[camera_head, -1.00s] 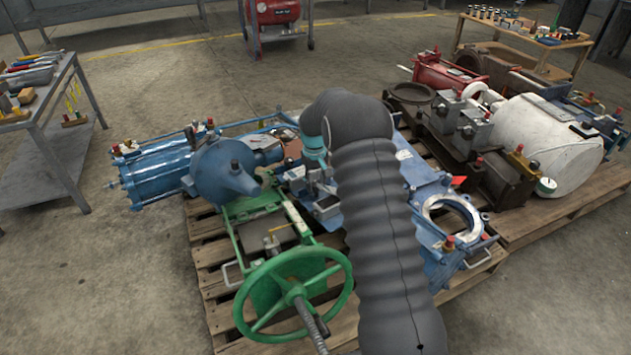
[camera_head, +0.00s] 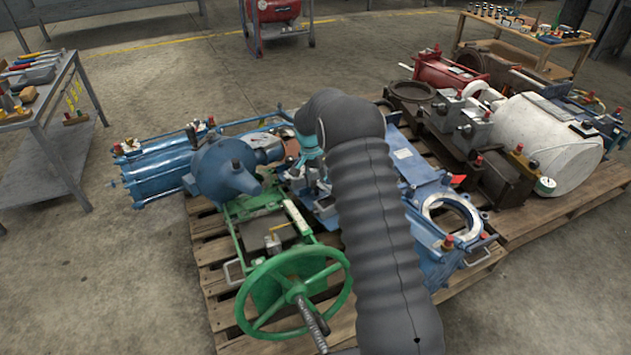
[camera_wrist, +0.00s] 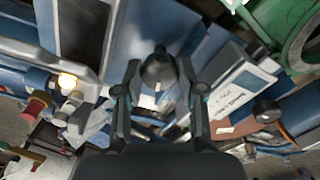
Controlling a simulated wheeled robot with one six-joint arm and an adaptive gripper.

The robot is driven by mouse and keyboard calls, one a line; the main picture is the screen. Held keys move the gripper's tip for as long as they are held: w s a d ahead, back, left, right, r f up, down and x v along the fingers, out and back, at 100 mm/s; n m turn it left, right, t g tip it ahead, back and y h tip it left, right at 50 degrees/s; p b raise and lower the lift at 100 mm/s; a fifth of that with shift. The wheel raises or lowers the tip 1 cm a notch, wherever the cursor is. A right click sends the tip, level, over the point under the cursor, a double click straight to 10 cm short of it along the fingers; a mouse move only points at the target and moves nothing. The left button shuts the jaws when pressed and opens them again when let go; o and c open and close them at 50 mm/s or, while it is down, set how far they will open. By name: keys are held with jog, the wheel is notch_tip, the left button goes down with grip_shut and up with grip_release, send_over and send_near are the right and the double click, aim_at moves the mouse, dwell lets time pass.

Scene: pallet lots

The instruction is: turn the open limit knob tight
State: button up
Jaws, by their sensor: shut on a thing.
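A black rounded knob (camera_wrist: 158,70) stands between the fingertips of my gripper (camera_wrist: 160,75) in the wrist view. The fingers are closed in on it from both sides, and I take it for the open limit knob; no readable label confirms this. In the head view my gripper (camera_head: 309,172) is over the blue actuator assembly in the middle of the pallet, partly hidden by my arm. The knob cannot be made out there.
A second dark knob (camera_wrist: 267,111) and a red knob (camera_wrist: 37,107) show in the wrist view. A green handwheel (camera_head: 293,291) stands in front, a blue rounded housing (camera_head: 222,170) to the left. A white cylinder (camera_head: 545,143) lies at right.

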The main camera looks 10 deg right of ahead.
jog(key=m, duration=0.5)
jog(key=shift+m, duration=0.4)
jog(key=m, duration=0.5)
jog(key=shift+g, duration=0.4)
jog(key=m, duration=0.5)
jog(key=shift+m, duration=0.4)
jog(key=shift+m+g+p, duration=0.3)
jog(key=shift+m+p, duration=0.05)
jog(key=shift+m, duration=1.85)
jog(key=o, duration=1.1)
jog(key=shift+w, duration=0.1)
jog(key=r, duration=0.4)
jog(key=w+r, duration=0.1)
jog(key=r, duration=0.7)
jog(key=shift+w+a, duration=0.35)
jog(key=shift+w, duration=0.05)
